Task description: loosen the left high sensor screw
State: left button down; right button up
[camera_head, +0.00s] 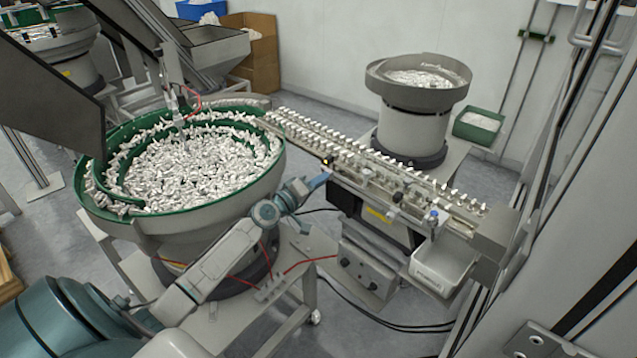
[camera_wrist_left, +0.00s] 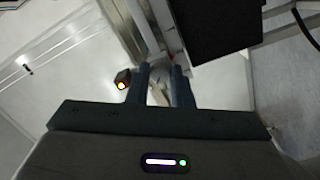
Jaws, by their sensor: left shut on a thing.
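My left gripper (camera_head: 320,181) reaches in from the left to the near side of the conveyor track, at its left part. In the left wrist view the two fingers of the gripper (camera_wrist_left: 160,82) are closed around a small grey part between them, which I take to be the left high sensor screw (camera_wrist_left: 159,74). The screw is mostly hidden by the fingers, and its turn cannot be told. My right gripper is out of view.
A large green-rimmed bowl (camera_head: 262,200) full of white caps stands left of the track (camera_head: 385,170), close to my arm. A second bowl feeder (camera_head: 415,125) stands behind. A white bin (camera_head: 440,268) hangs at the track's right end. Cables run below.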

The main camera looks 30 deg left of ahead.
pick_arm(q)
jog(key=shift+n+p, duration=1.05)
jog(key=shift+n, duration=6.15)
jog(key=c, duration=1.3)
grip_release()
jog(key=shift+s, duration=0.1)
